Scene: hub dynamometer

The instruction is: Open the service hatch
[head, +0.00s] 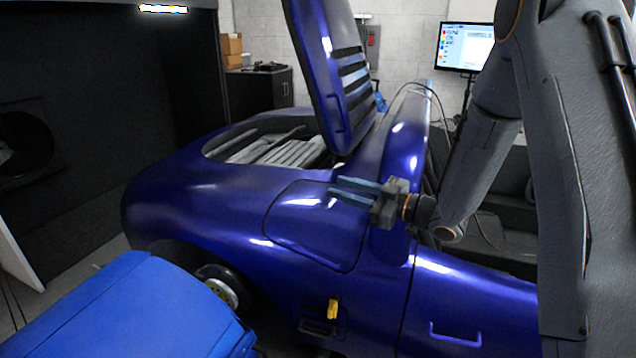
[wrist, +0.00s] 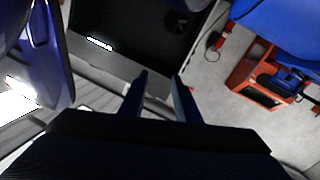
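The service hatch looks to be the rounded blue panel (head: 312,232) on the car's side, lying flush with the bodywork.
A slatted blue cover (head: 335,75) stands raised behind the gripper. A yellow lever (head: 333,309) and a lower bar handle (head: 455,334) are on the car's side. A blue padded block (head: 140,305) stands front left. The wrist view shows a red cart (wrist: 255,80) on open grey floor.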

